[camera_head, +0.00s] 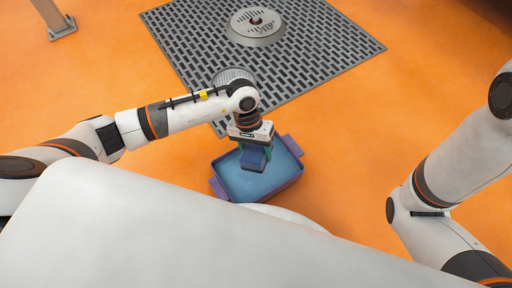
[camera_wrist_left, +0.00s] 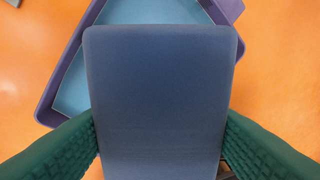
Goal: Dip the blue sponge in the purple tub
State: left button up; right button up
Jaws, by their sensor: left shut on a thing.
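The blue sponge (camera_wrist_left: 160,95) fills the middle of the left wrist view. In the head view the blue sponge (camera_head: 253,158) shows over the tub. My left gripper (camera_head: 254,150) is shut on it, with green fingers on both sides. The purple tub (camera_head: 219,188) stands on the orange floor with light blue inside and a handle at each end. Its rim (camera_wrist_left: 70,48) shows behind the sponge in the wrist view. The sponge is above the tub's inside; I cannot tell whether it touches what is in it. My right gripper is not in view.
A dark slotted mat (camera_head: 330,45) lies beyond the tub, with a round grey metal piece (camera_head: 255,28) on it. A perforated grey round thing (camera_head: 233,76) is partly hidden by my left arm. A post foot (camera_head: 61,27) stands at top left. Orange floor right of the tub is clear.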

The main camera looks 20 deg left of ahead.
pick_arm(q)
notch_tip(320, 180, down, 2)
jog(key=shift+f+b, duration=0.15)
jog(key=shift+b, duration=0.35)
notch_tip(320, 180, down, 6)
jog(key=b, duration=0.5)
jog(key=shift+r, duration=0.25)
dwell(0.4)
notch_tip(320, 180, up, 6)
jog(key=p, duration=0.4)
jog(key=shift+r, duration=0.2)
jog(key=shift+r+p, duration=0.35)
jog(key=shift+r, duration=0.05)
jog(key=shift+r+p, duration=1.1)
jog(key=shift+r, duration=0.85)
